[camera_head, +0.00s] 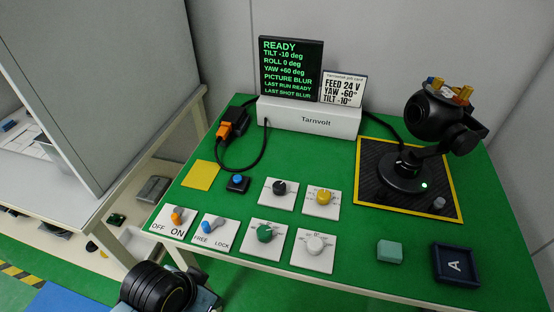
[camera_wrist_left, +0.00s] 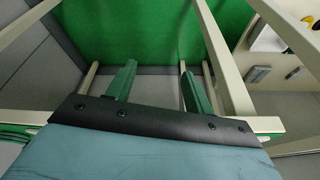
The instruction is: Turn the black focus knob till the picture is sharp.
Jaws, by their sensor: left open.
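The black focus knob (camera_head: 279,188) sits on a white plate in the back row of the green table, left of the yellow knob. The dark display (camera_head: 290,68) reads READY, TILT -10 deg, ROLL 0 deg, YAW +60 deg, PICTURE BLUR, LAST RUN READY and LAST SHOT BLUR. The black gimbal camera (camera_head: 432,112) stands on a dark mat at the right. My left gripper (camera_wrist_left: 157,80) is open and empty in the left wrist view, its two green fingers apart. It is away from the knob, which that view does not show. My right gripper is not in view.
Yellow (camera_head: 323,197), green (camera_head: 265,233) and white (camera_head: 315,245) knobs stand close around. An orange ON/OFF switch (camera_head: 176,216), a blue FREE/LOCK switch (camera_head: 208,226) and a blue button (camera_head: 237,181) are at left. A teal block (camera_head: 389,251) and dark tray (camera_head: 455,265) are front right.

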